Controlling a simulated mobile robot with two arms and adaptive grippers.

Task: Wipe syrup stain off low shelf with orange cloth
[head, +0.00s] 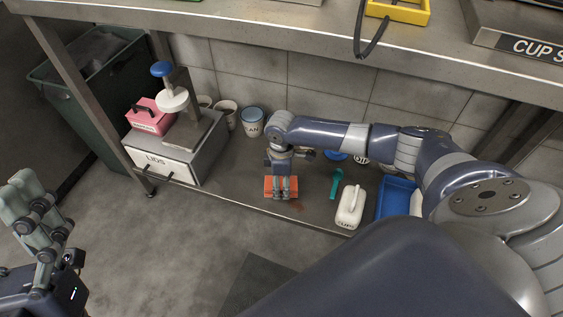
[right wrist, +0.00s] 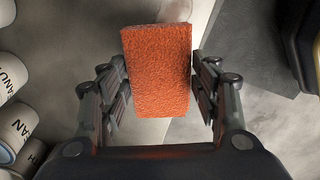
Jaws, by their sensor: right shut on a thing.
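The orange cloth (head: 281,187), a thick block-like pad, is at the low shelf (head: 246,185) near its front edge. My right gripper (head: 284,188) is shut on it from above. In the right wrist view the cloth (right wrist: 157,75) sits between the two fingers of the right gripper (right wrist: 160,85). A faint reddish-brown stain (head: 298,207) shows on the shelf just right of and in front of the cloth. I cannot tell whether the cloth touches the shelf. My left gripper (head: 35,215) is at the far left, away from the shelf, and seems empty; its opening is unclear.
Cups (head: 252,122) stand behind the cloth. The counter (head: 270,50) overhangs the shelf.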

